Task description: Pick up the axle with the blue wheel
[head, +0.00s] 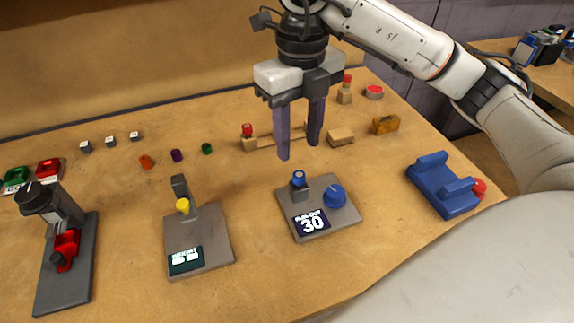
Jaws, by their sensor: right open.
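A small blue round piece (299,179) sits on top of a short dark grey block on the plate of the run-out station (285,225). A larger blue knob (335,195) is on the same plate, to its right. Which of them is a wheel on an axle I cannot tell; no axle shows clearly. My right gripper (298,148) points down with its two dark fingers apart and nothing between them. It appears above and behind the small blue piece, apart from it. My left gripper is out of view.
A height station (200,245) and a red-and-grey press (65,245) stand left. A blue cradle (440,185) lies right. Small orange (145,162), purple (176,155) and green (207,148) pieces lie behind.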

